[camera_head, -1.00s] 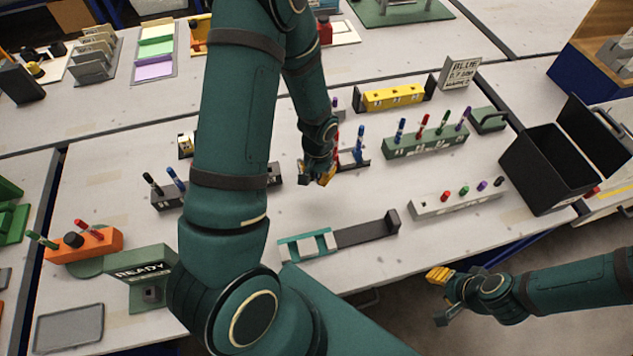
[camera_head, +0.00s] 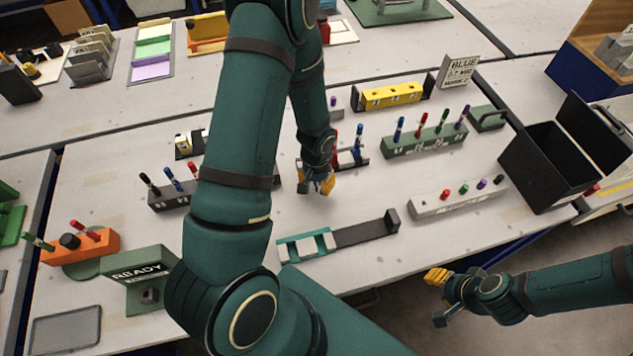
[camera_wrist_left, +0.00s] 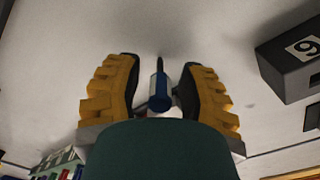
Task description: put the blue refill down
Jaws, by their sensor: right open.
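My left gripper (camera_head: 316,186) is low over the light table, in front of the small stand with red and blue pens. In the left wrist view its yellow fingers (camera_wrist_left: 160,75) stand apart, with a visible gap on each side of the blue refill (camera_wrist_left: 158,94). The refill is a short blue barrel with a thin dark tip pointing away from the wrist. Its lower end is hidden by the gripper body, and whether it touches the table cannot be told. In the head view I cannot make out the refill. My right gripper (camera_head: 440,298) is open and empty, off the table's front edge.
A teal and dark tray (camera_head: 345,236) lies in front of my left gripper. A pale block with coloured caps (camera_head: 455,200) and a green pen rack (camera_head: 425,143) are to the right. A black open box (camera_head: 545,170) stands at the right edge.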

